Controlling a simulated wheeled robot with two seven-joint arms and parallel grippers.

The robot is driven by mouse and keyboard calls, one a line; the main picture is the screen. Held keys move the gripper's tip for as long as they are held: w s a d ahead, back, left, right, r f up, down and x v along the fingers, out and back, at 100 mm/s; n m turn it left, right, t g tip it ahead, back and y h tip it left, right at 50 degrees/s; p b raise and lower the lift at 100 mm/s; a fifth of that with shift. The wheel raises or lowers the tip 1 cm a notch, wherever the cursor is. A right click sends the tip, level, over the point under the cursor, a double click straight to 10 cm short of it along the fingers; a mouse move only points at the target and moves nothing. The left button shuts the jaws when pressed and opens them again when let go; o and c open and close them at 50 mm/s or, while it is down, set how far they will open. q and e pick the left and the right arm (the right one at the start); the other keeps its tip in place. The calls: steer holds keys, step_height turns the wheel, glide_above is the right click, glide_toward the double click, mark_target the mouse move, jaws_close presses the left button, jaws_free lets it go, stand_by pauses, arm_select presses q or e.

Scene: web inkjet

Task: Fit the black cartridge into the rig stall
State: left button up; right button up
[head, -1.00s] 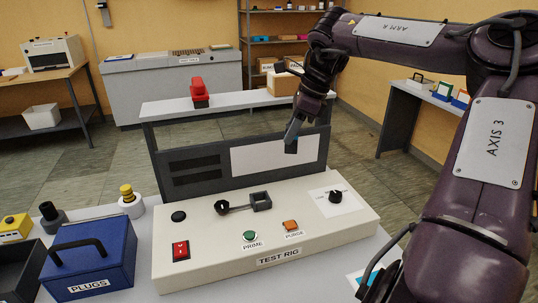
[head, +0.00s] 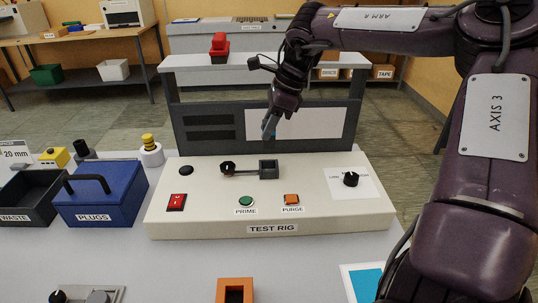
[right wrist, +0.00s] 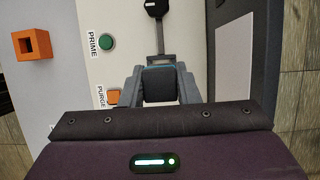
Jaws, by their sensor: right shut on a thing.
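My right gripper (head: 269,131) hangs in the air above the test rig, seen in the head view over the back of its top. The right wrist view shows both fingers (right wrist: 161,88) shut on the black cartridge (right wrist: 160,84), a dark block with a teal edge. The cartridge is mostly hidden by the fingers in the head view. The rig stall (head: 269,170) is a dark square frame on the white test rig (head: 220,218). In the right wrist view the stall (right wrist: 162,58) lies partly hidden behind the cartridge, which appears apart from it. My left gripper is not in view.
A dark lever with a round knob (head: 228,168) runs to the stall's left side. The rig also has a green button (head: 246,201), an orange button (head: 291,199) and a dial (head: 351,180). A dark upright panel (head: 205,150) stands behind. An orange hollow block (head: 235,283) stands in front.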

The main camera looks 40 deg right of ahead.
step_height(320, 180, down, 9)
steer(key=shift+r+p, duration=0.1)
steer(key=shift+p, duration=0.2)
steer(key=o, duration=1)
steer(key=shift+c, duration=0.2)
steer(key=shift+r, duration=0.2)
steer(key=v, duration=1.1)
steer(key=shift+r, duration=0.35)
steer(key=shift+s, duration=0.1)
